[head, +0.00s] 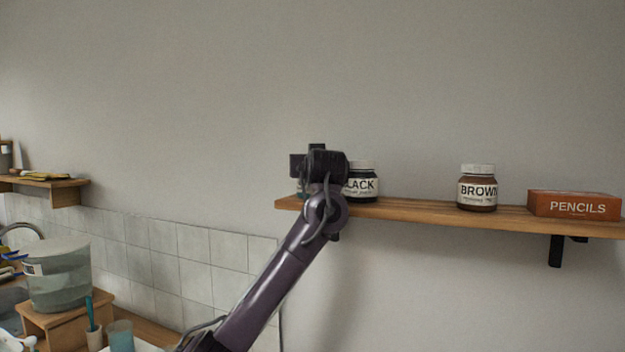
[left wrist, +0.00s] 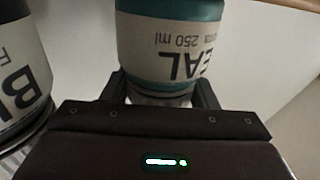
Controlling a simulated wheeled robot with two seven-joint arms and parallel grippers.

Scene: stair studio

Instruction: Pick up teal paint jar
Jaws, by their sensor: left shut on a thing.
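The teal paint jar (left wrist: 170,45) shows in the left wrist view, upside down in that picture, with a white label reading "EAL" and "250 ml". My left gripper (left wrist: 162,98) is shut on the jar, with one finger on each side near its lid. In the head view my left gripper (head: 318,165) is at the left end of the wooden shelf (head: 415,209) and hides nearly all of the teal jar. I cannot tell whether the jar touches the shelf. My right gripper is in neither view.
A black paint jar (head: 362,183) stands close on the right of my gripper; it also shows at the left wrist view's left edge (left wrist: 22,70). A brown paint jar (head: 478,188) and an orange pencils box (head: 573,205) stand farther right. Bare wall is above.

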